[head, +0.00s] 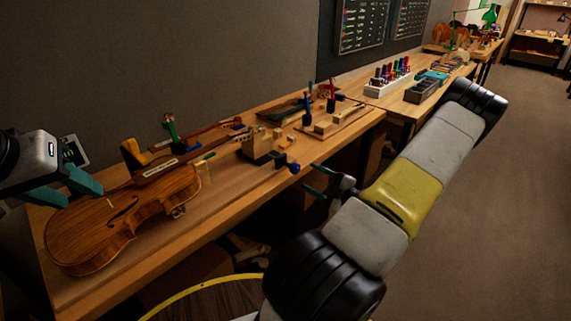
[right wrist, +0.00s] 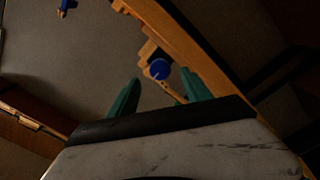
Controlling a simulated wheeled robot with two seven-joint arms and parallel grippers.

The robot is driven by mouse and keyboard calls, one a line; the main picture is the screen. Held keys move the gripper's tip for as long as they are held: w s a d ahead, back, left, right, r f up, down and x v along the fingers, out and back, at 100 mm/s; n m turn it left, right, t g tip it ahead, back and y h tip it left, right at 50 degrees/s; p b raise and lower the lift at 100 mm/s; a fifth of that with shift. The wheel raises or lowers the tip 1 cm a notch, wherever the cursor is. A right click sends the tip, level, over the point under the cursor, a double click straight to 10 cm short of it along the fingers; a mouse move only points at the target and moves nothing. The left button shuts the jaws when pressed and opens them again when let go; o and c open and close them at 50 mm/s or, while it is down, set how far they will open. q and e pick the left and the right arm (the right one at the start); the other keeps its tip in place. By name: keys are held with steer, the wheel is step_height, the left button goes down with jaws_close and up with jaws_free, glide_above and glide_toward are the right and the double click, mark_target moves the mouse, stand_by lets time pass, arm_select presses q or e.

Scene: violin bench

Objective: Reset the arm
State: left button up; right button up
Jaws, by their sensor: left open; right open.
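My right gripper (head: 317,181) is at the front edge of the bench, to the right of the wooden block fixture, with its teal fingers apart and nothing between them. Its two fingers (right wrist: 158,98) also show apart in the right wrist view. My left gripper (head: 80,180) is at the far left above the violin's left end, its teal fingers open; I see nothing held in it. The violin (head: 125,220) lies on the bench, its neck pointing to the back right.
The wooden bench (head: 215,225) runs along the wall. A wooden block fixture (head: 260,143) with a blue knob (head: 294,168) stands at its front edge. A white rack (head: 388,84) of coloured handles and a grey tray (head: 421,91) stand further back. Open floor (head: 500,190) lies at right.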

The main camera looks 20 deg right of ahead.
stand_by(0.4)
steer(key=s+a+r+n+g+y, duration=0.2)
steer(key=a+r+n+g, duration=0.5)
steer(key=a+n, duration=0.55)
steer(key=s+a+r+n+g+y, duration=0.25)
steer(key=a+r+n+g, duration=0.4)
steer(key=a+n, duration=0.6)
steer(key=s+r+n+t+h, duration=0.1)
steer(key=s+r+n+h, duration=0.3)
steer(key=n, duration=1.2)
steer(key=s+r+n+t+h, duration=0.2)
steer(key=s+r+n+h, duration=0.3)
steer(key=n, duration=1.1)
steer(key=a+v, duration=0.1)
steer(key=v, duration=0.4)
steer(key=shift+s+r, duration=0.25)
steer(key=shift+s, duration=0.35)
